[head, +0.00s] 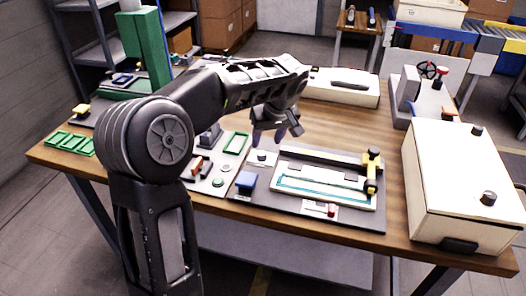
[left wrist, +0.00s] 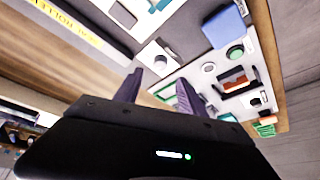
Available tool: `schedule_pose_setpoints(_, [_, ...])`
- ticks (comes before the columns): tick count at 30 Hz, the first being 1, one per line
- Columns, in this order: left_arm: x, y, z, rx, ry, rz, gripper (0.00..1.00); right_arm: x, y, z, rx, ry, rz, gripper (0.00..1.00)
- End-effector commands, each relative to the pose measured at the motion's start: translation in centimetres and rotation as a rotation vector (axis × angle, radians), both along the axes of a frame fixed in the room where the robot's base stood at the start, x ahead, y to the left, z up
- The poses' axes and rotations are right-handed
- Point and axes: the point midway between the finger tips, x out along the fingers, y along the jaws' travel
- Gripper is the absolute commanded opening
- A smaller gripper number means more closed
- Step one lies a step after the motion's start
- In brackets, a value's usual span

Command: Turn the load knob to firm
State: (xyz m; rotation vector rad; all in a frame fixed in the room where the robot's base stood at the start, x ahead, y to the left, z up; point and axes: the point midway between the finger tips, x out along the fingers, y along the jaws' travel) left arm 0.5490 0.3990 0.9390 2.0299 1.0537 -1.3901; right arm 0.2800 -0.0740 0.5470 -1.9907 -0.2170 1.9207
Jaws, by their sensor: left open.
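A small dark knob (head: 262,157) stands on a white plate on the grey board at the table's middle. It also shows in the left wrist view (left wrist: 160,59), just beyond my fingertips. It may be the load knob; I cannot read any marking or tell its setting. My left gripper (head: 266,138) is open, hanging above the plate with its fingers pointing down. In the left wrist view the two fingers (left wrist: 160,77) are spread apart with nothing between them. They look apart from the knob. My right gripper is not in view.
A blue block (head: 245,181) stands close by, left of the teal-edged tray (head: 325,187). A yellow-and-black upright piece (head: 372,170) stands at the tray's right. A large cream box (head: 462,185) fills the table's right end. Bare wood (head: 340,128) lies behind the board.

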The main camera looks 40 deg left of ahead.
Motion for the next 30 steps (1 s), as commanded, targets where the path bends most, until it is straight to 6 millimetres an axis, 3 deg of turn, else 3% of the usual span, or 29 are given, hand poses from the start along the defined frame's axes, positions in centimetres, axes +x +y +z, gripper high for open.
schedule_pose_setpoints(15, [1.2,2.3,-6.3,0.000,0.003,0.001,0.48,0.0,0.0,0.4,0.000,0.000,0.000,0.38])
schedule_pose_setpoints(26, [1.4,2.5,-7.0,0.001,0.001,0.000,0.48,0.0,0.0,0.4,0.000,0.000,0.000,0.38])
schedule_pose_setpoints(30, [1.4,2.5,-7.0,0.000,0.001,0.000,0.38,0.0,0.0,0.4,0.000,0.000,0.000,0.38])
